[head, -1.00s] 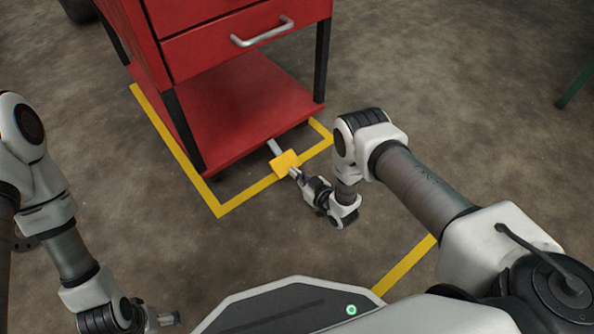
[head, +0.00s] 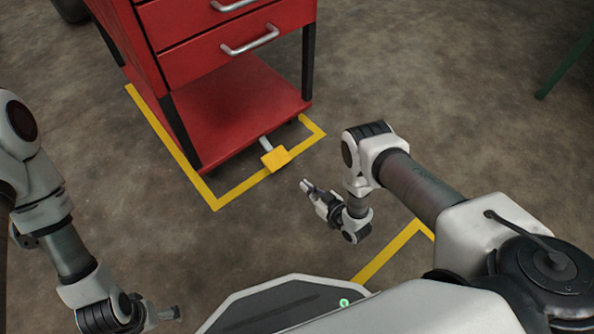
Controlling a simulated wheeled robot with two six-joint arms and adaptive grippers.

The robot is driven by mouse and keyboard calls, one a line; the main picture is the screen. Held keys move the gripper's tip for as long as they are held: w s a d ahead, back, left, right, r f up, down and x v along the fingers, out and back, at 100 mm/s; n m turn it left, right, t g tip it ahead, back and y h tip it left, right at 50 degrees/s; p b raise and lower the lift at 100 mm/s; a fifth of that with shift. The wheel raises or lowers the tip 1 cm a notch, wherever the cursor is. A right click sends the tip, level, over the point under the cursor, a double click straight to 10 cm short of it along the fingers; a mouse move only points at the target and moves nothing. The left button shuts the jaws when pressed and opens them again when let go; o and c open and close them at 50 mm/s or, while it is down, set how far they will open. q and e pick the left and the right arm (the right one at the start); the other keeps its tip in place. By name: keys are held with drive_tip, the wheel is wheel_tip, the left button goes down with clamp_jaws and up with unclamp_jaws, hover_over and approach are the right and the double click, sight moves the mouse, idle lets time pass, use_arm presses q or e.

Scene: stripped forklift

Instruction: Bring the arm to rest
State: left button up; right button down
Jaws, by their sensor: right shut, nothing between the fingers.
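My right gripper (head: 305,186) is shut and empty. It hangs over the bare floor in the middle of the head view, at the end of my bent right arm (head: 412,187). A clear gap separates its fingertips from the yellow pedal (head: 275,158) at the foot of the red cabinet. My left gripper (head: 172,313) shows at the lower left, low beside my base. Its fingers are small and seen from an angle, so whether they are apart does not show.
The red drawer cabinet (head: 235,120) with metal handles stands at upper left, inside yellow floor tape (head: 236,196). Another tape strip (head: 388,252) lies below my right arm. A green bar (head: 565,68) is at upper right. The floor right of the cabinet is clear.

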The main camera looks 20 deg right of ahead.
drive_tip(key=shift+s+d+f, duration=0.2)
drive_tip(key=shift+s, duration=0.3)
drive_tip(key=w+r+h+p, duration=0.1)
drive_tip(key=w+r, duration=0.3)
drive_tip(key=r, duration=0.4)
drive_tip(key=w+r+p, duration=0.2)
drive_tip(key=w+r, duration=0.1)
drive_tip(key=r, duration=0.4)
drive_tip(key=s+d+r+m+g+h, duration=0.15)
drive_tip(key=s+g, duration=0.55)
drive_tip(key=s, duration=0.9)
drive_tip(key=s+d+f+m+g+h, duration=0.1)
drive_tip(key=s+d+m+g+h, duration=0.15)
drive_tip(key=s+g, duration=0.9)
drive_tip(key=s+r+t+p, duration=0.2)
drive_tip(key=r+p, duration=1.7)
drive_tip(key=s+r+t+p, duration=0.2)
drive_tip(key=s+r+p, duration=0.1)
drive_tip(key=r+p, duration=1.6)
drive_tip(key=shift+s+a+r+p, duration=0.2)
drive_tip(key=shift+r+p, duration=0.15)
drive_tip(key=shift+p, duration=0.15)
